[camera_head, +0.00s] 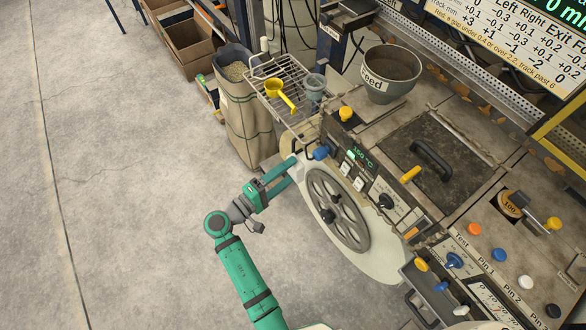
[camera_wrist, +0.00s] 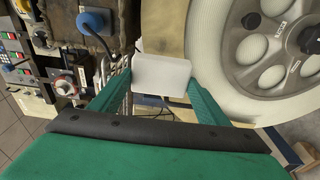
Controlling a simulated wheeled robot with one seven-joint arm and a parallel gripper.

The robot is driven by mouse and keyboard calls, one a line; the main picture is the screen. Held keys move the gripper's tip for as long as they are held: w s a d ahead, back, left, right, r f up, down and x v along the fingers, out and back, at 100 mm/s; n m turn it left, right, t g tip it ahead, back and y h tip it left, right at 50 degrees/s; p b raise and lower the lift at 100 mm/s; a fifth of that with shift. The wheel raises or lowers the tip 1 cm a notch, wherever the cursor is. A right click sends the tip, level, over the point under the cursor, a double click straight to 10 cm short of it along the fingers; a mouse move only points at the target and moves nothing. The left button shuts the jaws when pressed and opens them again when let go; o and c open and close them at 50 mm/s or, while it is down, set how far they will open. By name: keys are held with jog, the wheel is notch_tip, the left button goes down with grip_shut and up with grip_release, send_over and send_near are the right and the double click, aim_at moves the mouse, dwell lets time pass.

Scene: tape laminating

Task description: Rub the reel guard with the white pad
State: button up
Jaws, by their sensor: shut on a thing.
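My gripper (camera_wrist: 161,88) is shut on the white pad (camera_wrist: 163,72), a pale block between its two green fingers. In the head view my gripper (camera_head: 291,170) is at the left side of the reel, and the pad is hard to make out. A tan panel (camera_wrist: 164,25), which looks like the reel guard, lies just beyond the pad beside the reel. The pad overlaps its lower part in the wrist view; I cannot tell whether they touch. The reel (camera_head: 338,209) is a grey spoked wheel with a pale roll around it, also large in the wrist view (camera_wrist: 268,48).
A blue knob (camera_head: 321,152) sticks out close to my gripper, with a control panel (camera_head: 357,165) beside it. A wire rack (camera_head: 288,75) with a yellow scoop (camera_head: 276,88) and a sack (camera_head: 240,110) stand behind. The floor on the left is clear.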

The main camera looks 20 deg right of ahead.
jog(key=shift+d, duration=0.1)
jog(key=shift+x, duration=2.9)
jog(key=shift+d, duration=0.7)
jog(key=shift+d, duration=0.2)
jog(key=shift+w+d, duration=0.35)
jog(key=shift+d, duration=0.15)
jog(key=shift+d, duration=0.25)
